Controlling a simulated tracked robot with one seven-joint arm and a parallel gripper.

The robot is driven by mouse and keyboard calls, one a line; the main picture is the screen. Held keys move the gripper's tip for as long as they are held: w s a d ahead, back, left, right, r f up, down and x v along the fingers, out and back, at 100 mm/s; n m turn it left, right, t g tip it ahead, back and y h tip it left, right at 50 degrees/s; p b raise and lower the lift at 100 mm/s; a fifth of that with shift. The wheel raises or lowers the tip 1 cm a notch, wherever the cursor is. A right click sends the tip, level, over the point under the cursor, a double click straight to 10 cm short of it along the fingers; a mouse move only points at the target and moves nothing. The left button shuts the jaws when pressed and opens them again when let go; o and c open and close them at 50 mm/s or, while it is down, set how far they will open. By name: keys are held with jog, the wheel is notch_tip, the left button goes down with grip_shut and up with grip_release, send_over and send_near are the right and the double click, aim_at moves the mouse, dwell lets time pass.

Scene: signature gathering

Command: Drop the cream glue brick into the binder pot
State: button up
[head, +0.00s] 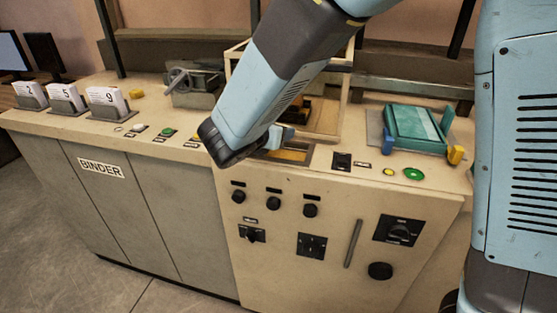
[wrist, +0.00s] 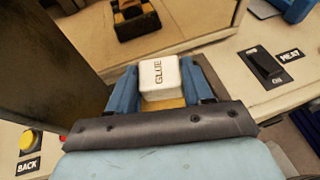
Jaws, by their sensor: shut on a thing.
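The cream glue brick (wrist: 158,78), with GLUE printed on its side, sits between the blue fingers of my gripper (wrist: 161,80) in the wrist view. The gripper is shut on it. In the head view the gripper (head: 279,138) is mostly hidden behind my forearm, and I cannot make out the brick. It is over or beside a shallow rectangular recess with a yellow-brown inside (head: 292,155), perhaps the binder pot. A yellow patch (wrist: 168,103) shows just below the brick in the wrist view. I cannot tell the height between brick and recess.
A cream frame stands behind the gripper, with a dark block (wrist: 137,20) inside it. A black switch (wrist: 265,65) beside the HEAT label is to the right. A teal book-like block (head: 413,122) lies further right. Numbered card stacks (head: 106,98) stand at left.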

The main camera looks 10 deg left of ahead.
jog(key=o, duration=1.1)
jog(key=shift+s, duration=0.1)
jog(key=v, duration=1.3)
jog(key=shift+s+a, duration=0.1)
jog(key=shift+s, duration=0.2)
